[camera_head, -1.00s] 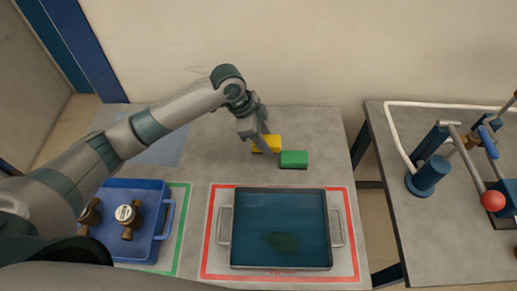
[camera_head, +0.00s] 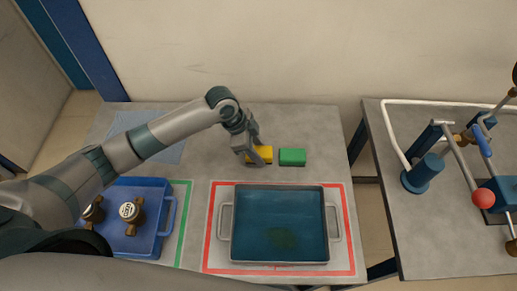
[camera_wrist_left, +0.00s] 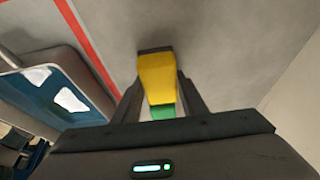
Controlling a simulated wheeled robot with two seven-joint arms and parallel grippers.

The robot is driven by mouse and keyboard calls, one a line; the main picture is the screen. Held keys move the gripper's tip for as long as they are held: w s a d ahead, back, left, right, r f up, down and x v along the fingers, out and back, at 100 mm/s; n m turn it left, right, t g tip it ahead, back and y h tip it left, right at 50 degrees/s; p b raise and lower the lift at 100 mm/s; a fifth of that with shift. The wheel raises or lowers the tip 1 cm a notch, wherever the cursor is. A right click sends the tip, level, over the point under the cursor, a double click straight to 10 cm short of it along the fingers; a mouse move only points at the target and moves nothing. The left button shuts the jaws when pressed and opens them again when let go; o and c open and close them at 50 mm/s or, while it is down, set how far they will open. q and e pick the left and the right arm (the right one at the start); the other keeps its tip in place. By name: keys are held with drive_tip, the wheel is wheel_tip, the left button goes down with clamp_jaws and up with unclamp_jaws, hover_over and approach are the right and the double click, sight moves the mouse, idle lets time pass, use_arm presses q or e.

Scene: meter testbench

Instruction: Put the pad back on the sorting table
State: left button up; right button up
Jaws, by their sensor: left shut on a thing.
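My left gripper (camera_head: 254,158) is shut on a yellow pad (camera_head: 263,153) over the back part of the sorting table (camera_head: 318,128). In the left wrist view the yellow pad (camera_wrist_left: 156,78) sits between the two fingers (camera_wrist_left: 157,92). A green pad (camera_head: 292,157) lies on the table just right of the yellow one, with a small gap. Part of the green pad (camera_wrist_left: 163,112) shows beyond the yellow one in the wrist view. I cannot tell whether the yellow pad touches the tabletop. My right gripper is not in view.
A tray of dark blue liquid (camera_head: 280,225) stands inside a red outline, in front of the pads. A blue tray (camera_head: 147,246) with brass meters is at front left. A blue cloth (camera_head: 168,152) lies at back left. A second table (camera_head: 440,245) with a test rig stands right, across a gap.

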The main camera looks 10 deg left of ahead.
use_arm(q)
drive_tip(key=shift+f, duration=0.15)
drive_tip(key=o, duration=1)
drive_tip(key=shift+a+r, duration=0.15)
drive_tip(key=shift+r, duration=0.2)
drive_tip(key=b+v, duration=0.2)
drive_tip(key=v, duration=0.9)
drive_tip(key=shift+r+b, duration=0.25)
drive_tip(key=shift+b, duration=0.15)
drive_tip(key=shift+s, duration=0.1)
